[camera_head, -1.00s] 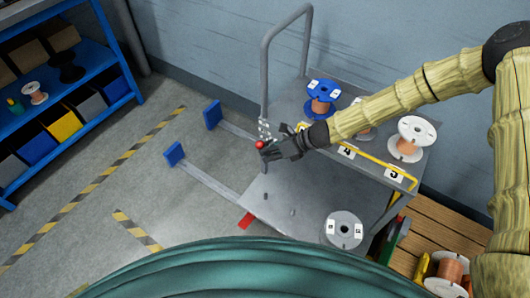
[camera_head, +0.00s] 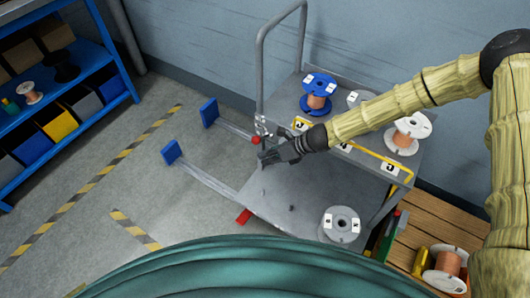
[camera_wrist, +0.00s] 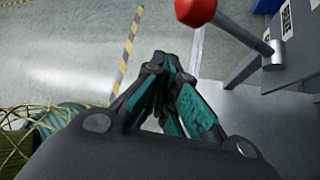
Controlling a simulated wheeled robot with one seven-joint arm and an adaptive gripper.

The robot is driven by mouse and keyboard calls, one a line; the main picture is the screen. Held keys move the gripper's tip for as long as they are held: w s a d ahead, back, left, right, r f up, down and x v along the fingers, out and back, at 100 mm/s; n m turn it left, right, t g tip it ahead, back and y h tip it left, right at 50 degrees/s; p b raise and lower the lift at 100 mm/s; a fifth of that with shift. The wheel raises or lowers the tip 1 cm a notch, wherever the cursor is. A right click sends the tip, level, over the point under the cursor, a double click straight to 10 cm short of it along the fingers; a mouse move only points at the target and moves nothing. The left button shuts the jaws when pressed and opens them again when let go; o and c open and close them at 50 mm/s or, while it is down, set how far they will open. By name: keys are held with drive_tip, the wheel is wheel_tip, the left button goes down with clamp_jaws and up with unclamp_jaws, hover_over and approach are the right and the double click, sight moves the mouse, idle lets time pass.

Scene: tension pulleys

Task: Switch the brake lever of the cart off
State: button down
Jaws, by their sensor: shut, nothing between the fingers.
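The cart (camera_head: 266,208) stands against the wall with a tall grey handle at its left end. Its brake lever has a round red knob (camera_head: 255,140) near the foot of the handle. In the wrist view the red knob (camera_wrist: 195,11) is at the top, on a grey rod running down right to a pivot on the cart. My gripper (camera_head: 262,160) is just below the knob, over the lower deck's left end. In the wrist view my gripper's fingers (camera_wrist: 160,62) are together and empty, apart from knob and rod in the picture.
The upper shelf holds a blue spool (camera_head: 318,92) and a white spool (camera_head: 408,133). A grey pulley (camera_head: 341,224) lies on the lower deck. A red part (camera_head: 243,216) sticks out at the deck's front edge.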

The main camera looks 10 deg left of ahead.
drive_tip(key=d+f+v, duration=0.1)
drive_tip(key=v, duration=0.8)
drive_tip(key=shift+w+d, duration=0.2)
drive_tip(key=shift+w, duration=0.15)
drive_tip(key=shift+s, duration=0.1)
drive_tip(key=s+d+f+n+g+h+p, duration=0.1)
drive_tip(key=s+d+f+n+h+p, duration=0.2)
drive_tip(key=s, duration=0.4)
drive_tip(key=s+d+f+n+h, duration=0.2)
drive_tip(key=s+d+f+n, duration=0.25)
drive_tip(key=s+d, duration=0.2)
drive_tip(key=s+d+f+n+g+h+p, duration=0.1)
drive_tip(key=s+d+f+n+h+p, duration=0.2)
drive_tip(key=s, duration=0.4)
drive_tip(key=s+d+r+n+t+h+p, duration=0.1)
drive_tip(key=s+d+r+n, duration=0.1)
drive_tip(key=s+d+n, duration=0.4)
drive_tip(key=s+d+r+n+t+p, duration=0.1)
drive_tip(key=s+d+r+n, duration=0.1)
drive_tip(key=s+d+n, duration=0.4)
drive_tip(key=shift+s+r+n+h, duration=0.4)
drive_tip(key=shift+s+n, duration=0.3)
drive_tip(key=shift+n, duration=0.15)
